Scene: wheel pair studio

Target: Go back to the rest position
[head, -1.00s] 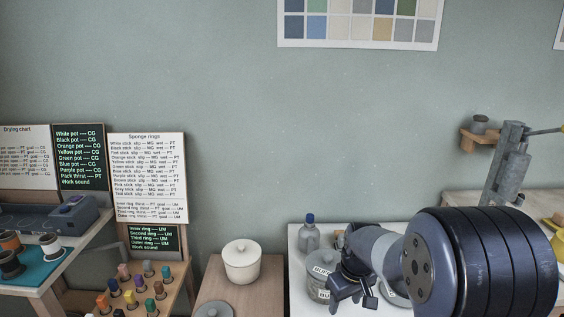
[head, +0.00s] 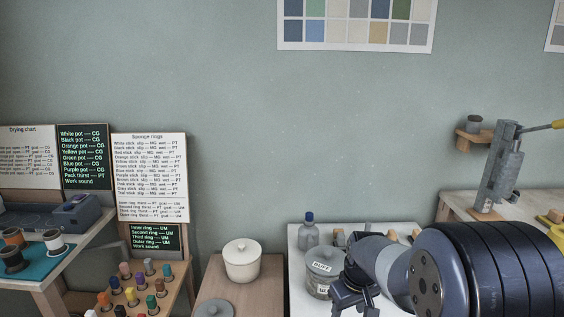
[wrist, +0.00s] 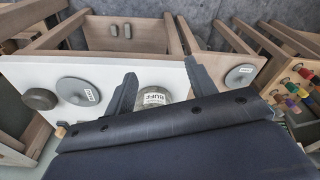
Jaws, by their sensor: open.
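My gripper (head: 352,295) hangs over the white-topped table in the head view, just right of the grey lidded jar (head: 321,272) marked BUFF. In the wrist view my gripper (wrist: 158,85) is open, its two dark fingers spread apart with nothing held between them. The BUFF jar (wrist: 155,96) shows between and beyond the fingers, partly hidden by the gripper body. Whether the fingers touch the jar cannot be told.
A bottle with a blue cap (head: 309,230) stands at the table's back left. A white lidded pot (head: 242,262) sits on a wooden stand to the left. A rack of coloured sticks (head: 133,297) is farther left. A grey clamp-like tool (head: 497,172) stands at right.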

